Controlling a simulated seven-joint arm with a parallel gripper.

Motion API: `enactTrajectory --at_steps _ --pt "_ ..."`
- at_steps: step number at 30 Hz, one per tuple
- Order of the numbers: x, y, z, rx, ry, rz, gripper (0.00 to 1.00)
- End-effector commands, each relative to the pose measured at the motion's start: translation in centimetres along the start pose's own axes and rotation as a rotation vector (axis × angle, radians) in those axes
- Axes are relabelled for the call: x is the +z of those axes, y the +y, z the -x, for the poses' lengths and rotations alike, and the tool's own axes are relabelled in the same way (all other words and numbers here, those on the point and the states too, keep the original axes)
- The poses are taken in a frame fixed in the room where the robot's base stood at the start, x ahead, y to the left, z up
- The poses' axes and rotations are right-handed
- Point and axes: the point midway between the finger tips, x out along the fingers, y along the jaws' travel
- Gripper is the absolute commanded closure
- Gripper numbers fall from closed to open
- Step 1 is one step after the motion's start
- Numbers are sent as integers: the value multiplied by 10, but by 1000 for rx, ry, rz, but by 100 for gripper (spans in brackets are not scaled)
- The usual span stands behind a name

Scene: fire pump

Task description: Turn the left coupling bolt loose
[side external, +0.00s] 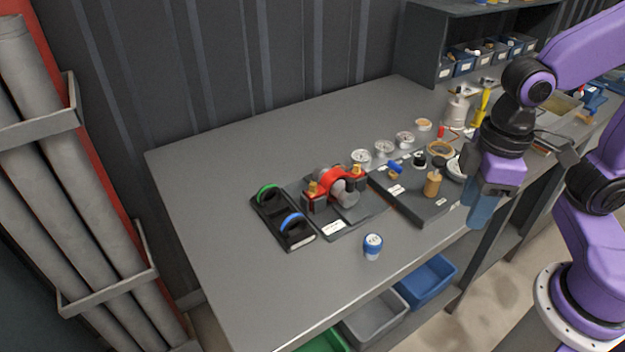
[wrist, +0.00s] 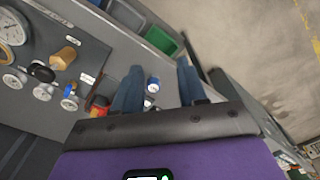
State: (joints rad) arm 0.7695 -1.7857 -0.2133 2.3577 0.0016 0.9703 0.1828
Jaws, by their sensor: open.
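The pump (side external: 345,190) sits on a dark base plate, with a red coupling (side external: 338,173) arched over its grey body. One brass bolt (side external: 312,188) stands at the coupling's left end and another brass bolt (side external: 358,170) at its right end. My gripper (side external: 481,218) is open and empty, well to the right of the pump near the bench's front edge. In the wrist view its two blue fingers (wrist: 159,66) are spread apart. A red part of the pump (wrist: 98,104) shows there beside the left finger; the bolts cannot be made out clearly.
A blue-and-white can (side external: 373,246) stands in front of the pump. A black holder (side external: 283,220) with green and blue rings lies left of it. A dark panel (side external: 418,200) with knobs and several gauges lies to its right. The bench's left part is clear.

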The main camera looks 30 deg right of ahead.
Motion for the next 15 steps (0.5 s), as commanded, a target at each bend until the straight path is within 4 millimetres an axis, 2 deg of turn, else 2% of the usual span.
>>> enactTrajectory --at_steps 1,3,15 --pt "-19 4 4 1 -1 -79 58" --pt "-42 10 10 2 -2 -198 58" --pt "-163 55 37 12 -9 -868 58"
